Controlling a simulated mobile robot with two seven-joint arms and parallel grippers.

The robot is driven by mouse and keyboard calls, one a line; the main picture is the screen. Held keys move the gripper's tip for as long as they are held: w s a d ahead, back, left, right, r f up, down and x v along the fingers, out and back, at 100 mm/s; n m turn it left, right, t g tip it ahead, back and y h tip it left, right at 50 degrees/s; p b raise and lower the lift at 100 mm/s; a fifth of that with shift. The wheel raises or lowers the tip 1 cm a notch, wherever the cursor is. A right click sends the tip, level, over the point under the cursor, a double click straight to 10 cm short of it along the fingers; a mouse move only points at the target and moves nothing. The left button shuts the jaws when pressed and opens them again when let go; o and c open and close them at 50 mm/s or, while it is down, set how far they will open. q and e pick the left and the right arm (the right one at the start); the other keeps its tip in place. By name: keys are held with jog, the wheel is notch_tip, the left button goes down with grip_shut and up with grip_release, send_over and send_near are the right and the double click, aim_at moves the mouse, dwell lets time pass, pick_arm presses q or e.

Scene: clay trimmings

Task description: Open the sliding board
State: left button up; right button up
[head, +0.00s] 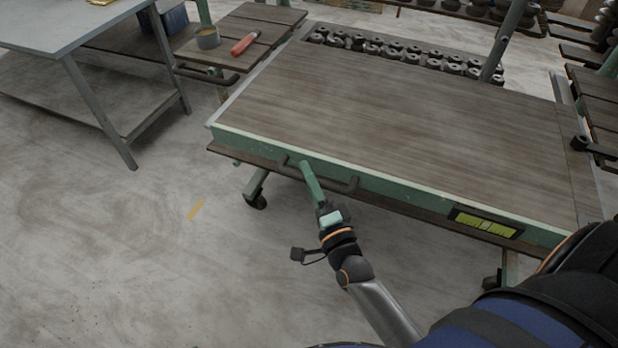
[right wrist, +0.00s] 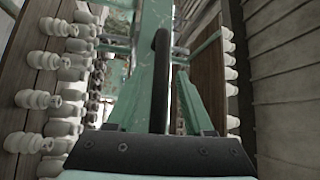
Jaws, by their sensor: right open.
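The sliding board (head: 400,125) is a wide brown wooden top with a green front edge. A dark bar handle (head: 335,181) is fixed along the left part of that front. A strip behind the board's far edge is uncovered and shows rows of grey clay-like pieces (head: 400,52). My right gripper (head: 306,170) reaches up to the handle's left part. In the right wrist view, its green fingers (right wrist: 162,85) stand apart with the dark bar (right wrist: 160,80) between them. I cannot tell whether the fingers touch the bar. My left gripper is not in view.
A grey table (head: 70,25) stands at the upper left. A yellow-green label (head: 486,223) is on the front right. The floor (head: 110,240) left of my arm is clear.

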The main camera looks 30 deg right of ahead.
jog(key=shift+s, duration=0.15)
jog(key=s+f, duration=0.1)
jog(key=s, duration=0.6)
jog(key=shift+a, duration=0.25)
jog(key=shift+s, duration=0.1)
